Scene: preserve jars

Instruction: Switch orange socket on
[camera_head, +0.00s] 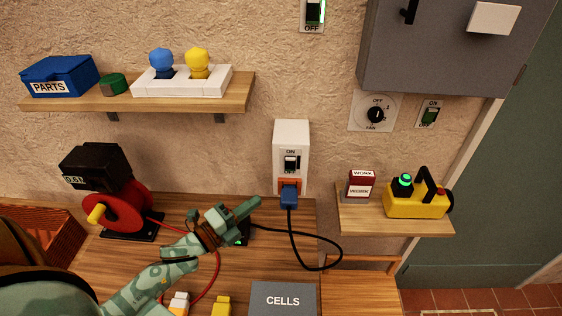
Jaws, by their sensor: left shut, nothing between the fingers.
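The orange socket (290,184) is at the bottom of a white wall box (291,131). A blue plug (289,197) sits in it, with a black cable hanging down. Above the socket is a small black switch (291,163) with ON printed above it and OFF below; I cannot tell clearly which way it is set. My left gripper (257,202) is shut and empty. In the picture it is just left of and below the socket, pointing up and right, apart from the switch. My right gripper is not in view.
A shelf (240,98) with a blue parts box is above left. A red cable reel (125,212) stands on the bench at left. A small shelf (400,222) at right holds a yellow device (418,207). The black cable (338,248) loops below the socket. A CELLS box (283,299) is in front.

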